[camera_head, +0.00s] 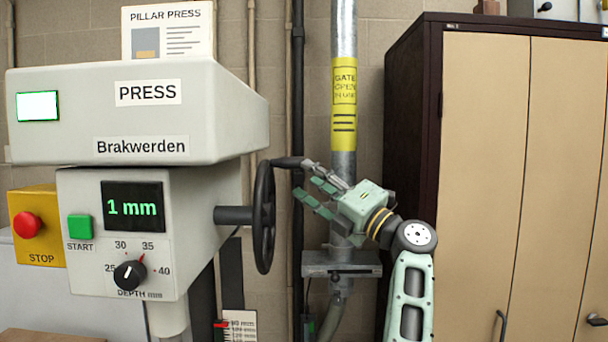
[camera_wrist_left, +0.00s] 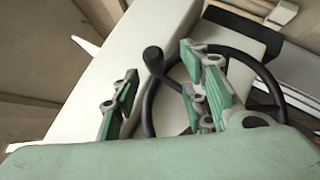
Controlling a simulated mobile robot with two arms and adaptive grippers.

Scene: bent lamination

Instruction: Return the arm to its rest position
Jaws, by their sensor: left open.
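My left gripper (camera_head: 308,190) is open and empty in the head view, its fingers pointing left toward the press's black handwheel (camera_head: 264,217). The wheel's dark crank handle (camera_head: 288,162) sticks out to the right at the top, close to the fingers; I cannot tell whether they touch. In the left wrist view the two green fingers of my left gripper (camera_wrist_left: 159,62) stand apart. The handle's round knob (camera_wrist_left: 153,60) shows between them, with the wheel rim (camera_wrist_left: 268,78) behind. My right gripper is not in view.
The grey press (camera_head: 165,105) stands left, its display (camera_head: 133,207) reading 1 mm. A grey pipe (camera_head: 344,30) with a yellow gate label (camera_head: 344,104) rises behind the gripper. A tan cabinet (camera_head: 485,150) with dark sides stands right. A yellow stop box (camera_head: 40,240) is far left.

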